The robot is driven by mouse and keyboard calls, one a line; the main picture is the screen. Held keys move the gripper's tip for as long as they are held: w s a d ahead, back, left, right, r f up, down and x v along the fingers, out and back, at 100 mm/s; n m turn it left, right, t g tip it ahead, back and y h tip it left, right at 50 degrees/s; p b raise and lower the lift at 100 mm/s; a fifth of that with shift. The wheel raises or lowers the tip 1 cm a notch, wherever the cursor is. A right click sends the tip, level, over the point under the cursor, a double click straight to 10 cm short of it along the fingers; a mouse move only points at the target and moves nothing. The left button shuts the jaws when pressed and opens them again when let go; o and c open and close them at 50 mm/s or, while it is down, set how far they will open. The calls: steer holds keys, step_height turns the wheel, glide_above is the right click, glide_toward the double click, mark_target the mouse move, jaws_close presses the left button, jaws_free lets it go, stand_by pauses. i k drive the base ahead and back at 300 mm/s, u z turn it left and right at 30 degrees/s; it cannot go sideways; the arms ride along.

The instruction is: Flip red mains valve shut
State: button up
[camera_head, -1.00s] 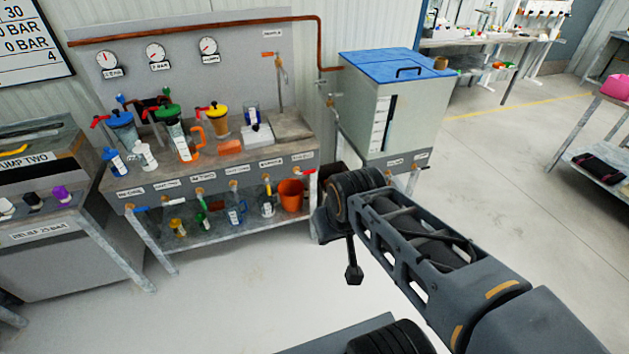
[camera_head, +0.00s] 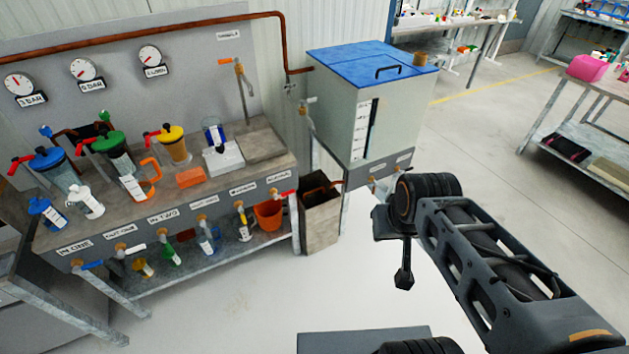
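A row of small valves runs along the front edge of the steel bench (camera_head: 205,185). The rightmost has a red lever (camera_head: 283,193), below a small label too blurred to read surely. The lever points sideways, roughly along the bench edge. Other red handles top the filter jugs: a blue-lidded one (camera_head: 50,160), a green-lidded one (camera_head: 113,142) and a yellow-lidded one (camera_head: 172,132). My gripper (camera_head: 403,278) hangs downward at the arm's end, right of the red lever and apart from the bench. It looks small and dark, and its fingers cannot be made out.
A blue-lidded tank (camera_head: 345,120) on legs stands behind my arm. A brown open bin (camera_head: 320,215) is under it, beside the bench. An orange bucket (camera_head: 268,214) sits on the lower shelf below the red lever. The floor (camera_head: 230,290) in front is clear.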

mark_target(288, 193)
steer(key=u, duration=0.2)
steer(key=i, duration=1)
steer(key=u, duration=0.65)
steer(key=k, duration=1.35)
steer(key=u, duration=0.6)
steer(key=i, duration=1.6)
steer(key=z, duration=0.35)
